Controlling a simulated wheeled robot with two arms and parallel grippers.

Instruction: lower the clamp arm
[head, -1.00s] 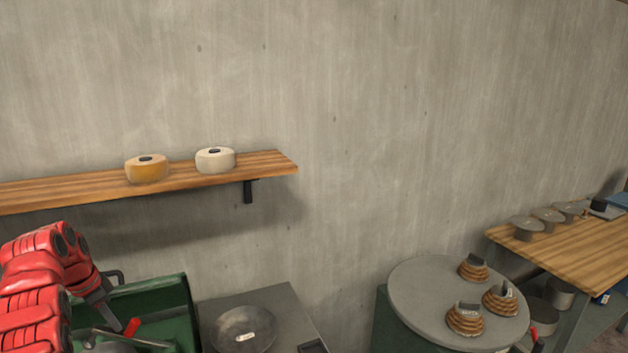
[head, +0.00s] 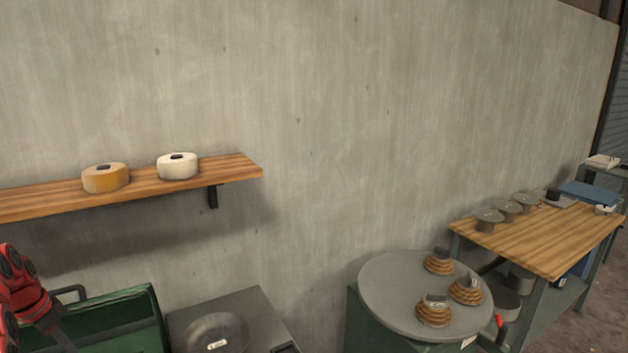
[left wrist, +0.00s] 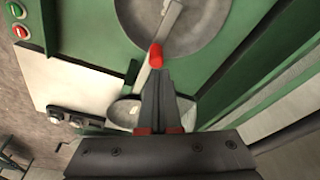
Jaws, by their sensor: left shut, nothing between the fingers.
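The clamp arm (left wrist: 170,19) is a pale metal bar with a red grip (left wrist: 155,55), over a round grey bowl or pan (left wrist: 202,25) in the green machine (left wrist: 95,18) in the left wrist view. My left gripper (left wrist: 159,74) is shut and empty. Its fingertips are right at the red grip; I cannot tell if they touch it. In the head view the green machine (head: 120,310) is at the lower left, with my left arm beside it and its fingers out of frame. The clamp arm is not visible there. My right gripper is not in view.
A wooden shelf (head: 235,168) with an orange and a white round piece hangs on the wall. A grey surface with a round plate (head: 216,335) stands beside the machine. A round grey table (head: 385,290) with several stacked-ring pieces and a wooden bench (head: 545,240) are at right.

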